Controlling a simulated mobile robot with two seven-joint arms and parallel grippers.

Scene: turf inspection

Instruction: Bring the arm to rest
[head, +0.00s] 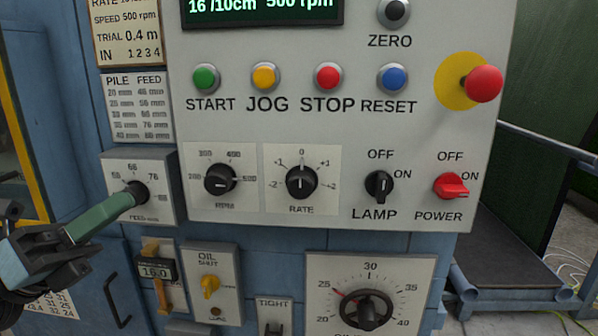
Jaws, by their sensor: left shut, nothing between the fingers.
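My left gripper (52,250) is at the left edge, a dark jointed shape in front of the blue machine. It is shut with nothing held. Its tips are at the lower left end of a green handle (104,215), which slants up to the black hub of the feed dial box (160,164). The gripper overlaps the handle's end, and I cannot tell whether they touch. My right gripper is not in view.
The grey control panel (235,136) fills the middle, with coloured buttons, dials and a red mushroom button (483,84). A metal rail (545,137) stands at the right.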

